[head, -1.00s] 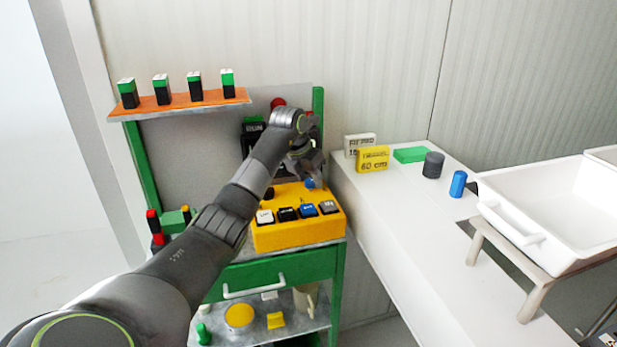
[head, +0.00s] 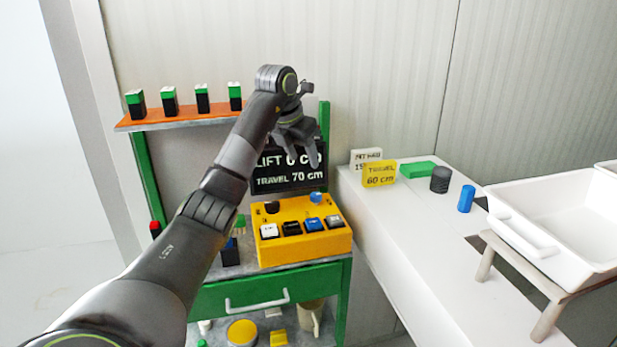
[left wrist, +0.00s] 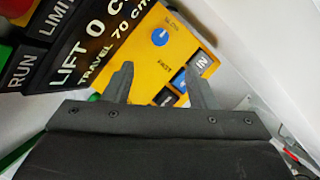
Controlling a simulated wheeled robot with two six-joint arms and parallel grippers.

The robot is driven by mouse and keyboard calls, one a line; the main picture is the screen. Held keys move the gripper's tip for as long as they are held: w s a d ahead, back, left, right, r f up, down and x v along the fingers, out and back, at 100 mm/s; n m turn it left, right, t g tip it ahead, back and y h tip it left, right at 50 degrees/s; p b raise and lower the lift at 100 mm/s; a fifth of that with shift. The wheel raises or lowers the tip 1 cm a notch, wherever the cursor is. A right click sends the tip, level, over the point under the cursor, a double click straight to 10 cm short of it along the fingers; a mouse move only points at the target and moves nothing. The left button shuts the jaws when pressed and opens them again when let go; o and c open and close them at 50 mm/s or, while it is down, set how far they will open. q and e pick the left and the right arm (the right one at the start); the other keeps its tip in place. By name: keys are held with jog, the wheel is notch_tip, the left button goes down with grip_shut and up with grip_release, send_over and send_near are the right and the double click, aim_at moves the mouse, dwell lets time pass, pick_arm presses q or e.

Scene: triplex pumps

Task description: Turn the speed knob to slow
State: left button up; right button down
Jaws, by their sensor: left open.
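The blue speed knob (head: 316,197) sits at the top right of the yellow control box (head: 300,252). In the left wrist view the knob (left wrist: 160,37) lies between the printed words SLOW and FAST. It has a small pale mark, but I cannot tell for certain which way it points. My left gripper (head: 299,153) is open and empty, above and apart from the knob, in front of the display board (head: 288,180). Its two fingers (left wrist: 159,78) point toward the box in the wrist view. My right gripper is not in view.
Several push buttons (head: 291,229) line the box front, and a dark knob (head: 271,207) is at its upper left. The board reads LIFT 0 and TRAVEL 70 cm. A yellow TRAVEL 60 cm card (head: 379,175) stands on the white counter (head: 400,220) at right.

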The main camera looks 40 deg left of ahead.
pick_arm(q)
jog(key=shift+p+v, duration=1.95)
jog(key=shift+v, duration=0.15)
